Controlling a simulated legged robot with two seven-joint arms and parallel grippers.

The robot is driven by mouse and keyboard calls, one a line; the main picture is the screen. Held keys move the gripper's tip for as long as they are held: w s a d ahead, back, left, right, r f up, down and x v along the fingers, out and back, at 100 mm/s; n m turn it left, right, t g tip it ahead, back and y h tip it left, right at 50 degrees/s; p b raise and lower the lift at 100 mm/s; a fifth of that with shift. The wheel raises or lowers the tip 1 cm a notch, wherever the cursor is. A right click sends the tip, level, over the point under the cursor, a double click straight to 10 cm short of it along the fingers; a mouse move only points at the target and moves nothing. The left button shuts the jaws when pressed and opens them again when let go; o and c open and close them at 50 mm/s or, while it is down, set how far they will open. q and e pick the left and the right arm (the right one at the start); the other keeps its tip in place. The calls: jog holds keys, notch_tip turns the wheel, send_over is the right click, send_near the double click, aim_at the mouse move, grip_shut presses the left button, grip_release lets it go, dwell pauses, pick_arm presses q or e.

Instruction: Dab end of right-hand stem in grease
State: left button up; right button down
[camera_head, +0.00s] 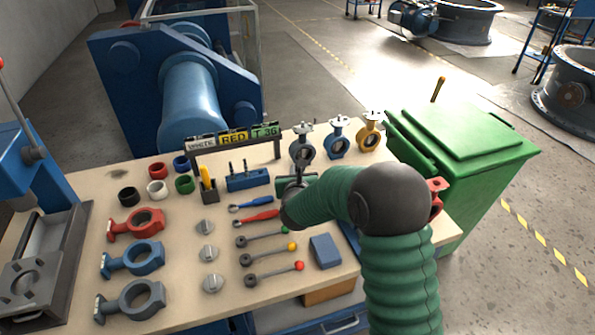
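My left gripper is not in view.
Grey (302,152), blue (339,143) and yellow (370,136) valves stand along the back right. A sign rack (234,141) stands behind the block. Levers, screwdrivers, discs, coloured rings and valve bodies lie in front and left. A green bin (465,150) adjoins the right.

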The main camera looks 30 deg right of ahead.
jog(key=shift+s+a+f+b, duration=0.1)
jog(key=shift+f+b, duration=0.15)
jog(key=shift+b, duration=0.15)
dwell(1.0)
notch_tip(320, 180, up, 7)
jog(key=p, duration=0.3)
jog(key=shift+r+p, duration=0.15)
jog(key=shift+p, duration=0.2)
dwell(0.5)
